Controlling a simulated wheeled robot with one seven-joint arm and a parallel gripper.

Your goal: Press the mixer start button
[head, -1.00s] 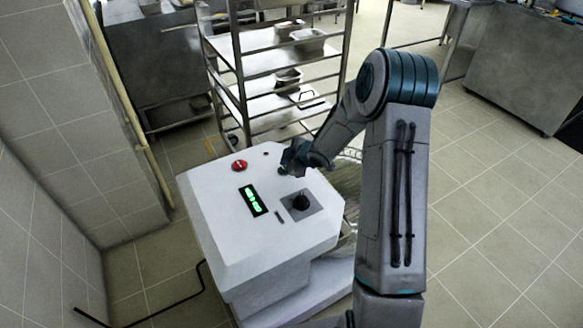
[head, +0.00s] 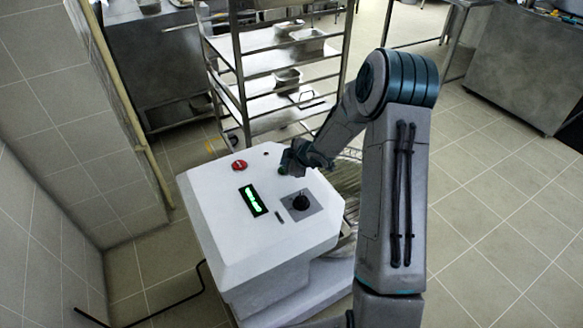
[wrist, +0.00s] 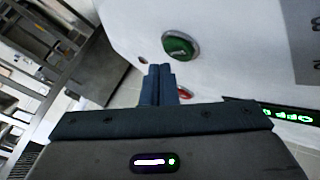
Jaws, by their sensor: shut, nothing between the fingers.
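The mixer (head: 215,205) is a white machine with a slanted control panel on top. Its round green button (wrist: 178,47) is in plain view in the wrist view, above and right of my fingertips. In the head view the green button (head: 281,170) is a small patch beside my gripper (head: 287,163). A red button (head: 239,165) is at the panel's upper left; it is partly hidden behind my fingers in the wrist view. My gripper (wrist: 158,70) is shut and empty, with its fingertips close to the green button and apart from it in the wrist view.
The panel has a lit green display (head: 253,201) and a black knob (head: 300,202). A metal rack (head: 262,62) with trays stands behind the mixer. A tiled wall (head: 50,110) is on the left. Open floor (head: 490,215) lies to the right.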

